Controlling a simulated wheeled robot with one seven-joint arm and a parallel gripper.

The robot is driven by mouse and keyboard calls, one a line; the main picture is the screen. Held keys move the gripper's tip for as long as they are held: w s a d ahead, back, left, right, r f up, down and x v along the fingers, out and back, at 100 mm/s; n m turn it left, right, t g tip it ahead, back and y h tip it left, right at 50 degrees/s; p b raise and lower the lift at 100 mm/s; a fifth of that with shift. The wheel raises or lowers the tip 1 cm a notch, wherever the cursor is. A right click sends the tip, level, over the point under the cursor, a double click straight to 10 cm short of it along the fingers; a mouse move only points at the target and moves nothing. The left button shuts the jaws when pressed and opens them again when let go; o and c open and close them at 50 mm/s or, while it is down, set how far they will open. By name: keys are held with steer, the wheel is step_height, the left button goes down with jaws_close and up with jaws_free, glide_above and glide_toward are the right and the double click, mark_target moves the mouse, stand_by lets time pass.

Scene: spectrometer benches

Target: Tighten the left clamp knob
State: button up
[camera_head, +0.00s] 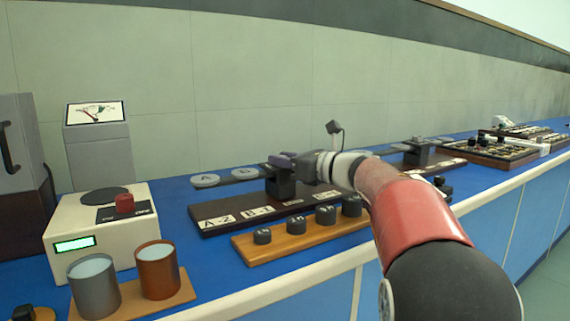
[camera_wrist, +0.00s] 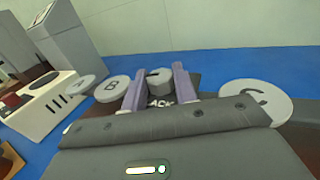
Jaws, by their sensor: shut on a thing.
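The left clamp (camera_head: 281,188) is a dark block on a brown board. Its knob (camera_wrist: 159,76), grey with a dark mark on its top, sits between my two purple fingers in the wrist view. My gripper (camera_head: 289,160) is shut on this knob, reaching in over the clamp from the right; it also shows in the wrist view (camera_wrist: 157,84). The gripper and fingers hide the knob in the head view. A label ending in "ACK" shows partly below the knob.
Grey discs A (camera_head: 205,181) and B (camera_head: 244,173) lie left of the clamp; disc C (camera_wrist: 256,101) is right of it. Several dark round weights (camera_head: 325,215) stand on a wooden strip in front. A second clamp (camera_head: 417,155) stands farther right. A white instrument (camera_head: 100,228) and two cups (camera_head: 157,268) are left.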

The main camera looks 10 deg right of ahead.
steer(key=shift+s+a+f+m+t+h+b, duration=0.1)
steer(key=shift+a+f+m+t+h+b, duration=0.1)
steer(key=shift+m+t+h+b, duration=0.6)
steer(key=shift+r+m+h+b, duration=0.15)
steer(key=shift+m+h+b, duration=0.3)
steer(key=shift+h, duration=0.35)
steer(key=o, duration=1)
steer(key=shift+c, duration=0.2)
steer(key=shift+d, duration=0.1)
steer(key=b+v, duration=0.1)
steer(key=v, duration=0.6)
steer(key=shift+s+d, duration=0.2)
steer(key=shift+s, duration=0.15)
